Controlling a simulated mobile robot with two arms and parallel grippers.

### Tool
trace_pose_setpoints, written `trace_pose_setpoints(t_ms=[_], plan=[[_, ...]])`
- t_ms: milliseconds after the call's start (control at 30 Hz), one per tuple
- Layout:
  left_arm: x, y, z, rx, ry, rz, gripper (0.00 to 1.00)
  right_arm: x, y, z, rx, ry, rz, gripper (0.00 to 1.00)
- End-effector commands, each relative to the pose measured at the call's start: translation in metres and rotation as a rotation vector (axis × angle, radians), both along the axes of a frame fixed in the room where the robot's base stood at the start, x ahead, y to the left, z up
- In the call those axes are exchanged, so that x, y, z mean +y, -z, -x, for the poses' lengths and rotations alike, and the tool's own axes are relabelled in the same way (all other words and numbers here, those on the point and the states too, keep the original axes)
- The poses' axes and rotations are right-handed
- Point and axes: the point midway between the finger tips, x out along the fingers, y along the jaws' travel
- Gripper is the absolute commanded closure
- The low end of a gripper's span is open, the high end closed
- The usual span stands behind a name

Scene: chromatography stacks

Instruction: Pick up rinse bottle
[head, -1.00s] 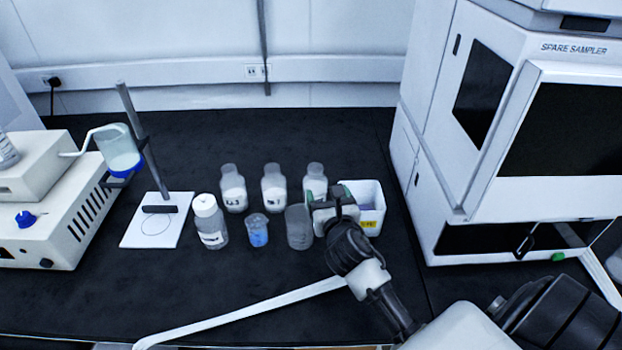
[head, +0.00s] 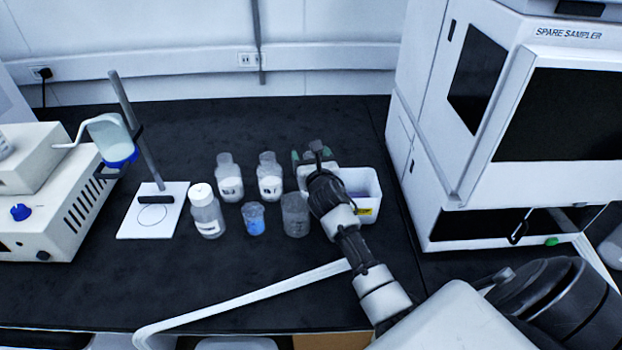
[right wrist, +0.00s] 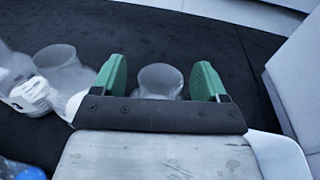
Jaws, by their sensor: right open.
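Several similar clear bottles with pale contents stand on the black bench; their labels are too blurred to tell which is the rinse bottle. The bottle at my right gripper (head: 316,158) is largely hidden by the gripper in the head view. In the right wrist view its rounded top (right wrist: 160,80) shows between the two green fingers, with the jaws (right wrist: 161,77) open. Two more back-row bottles stand to its left, a middle one (head: 270,181) and a left one (head: 230,182). A white-capped bottle (head: 206,213) stands in front of them. My left gripper is not seen.
A beaker with blue liquid (head: 254,220) and a grey, empty-looking beaker (head: 295,216) stand in front of the back row. A white bin (head: 366,205) is close right of the gripper. The spare sampler (head: 440,150) stands further right. Bench behind the bottles is clear.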

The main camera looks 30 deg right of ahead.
Motion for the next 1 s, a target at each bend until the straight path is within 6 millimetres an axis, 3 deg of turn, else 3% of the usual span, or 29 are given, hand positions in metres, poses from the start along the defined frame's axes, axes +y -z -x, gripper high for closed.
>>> trace_pose_setpoints(t_ms=[167, 633, 1000], plan=[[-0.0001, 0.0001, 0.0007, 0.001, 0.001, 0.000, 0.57, 0.0001, 0.0001, 0.0003, 0.000, 0.000, 0.000, 0.28], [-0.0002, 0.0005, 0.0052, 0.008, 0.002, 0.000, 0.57, 0.0002, 0.0000, 0.0005, 0.000, 0.000, 0.000, 1.00], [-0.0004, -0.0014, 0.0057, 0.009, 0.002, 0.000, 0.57, -0.0002, -0.0079, 0.0001, -0.004, -0.001, 0.003, 1.00]])
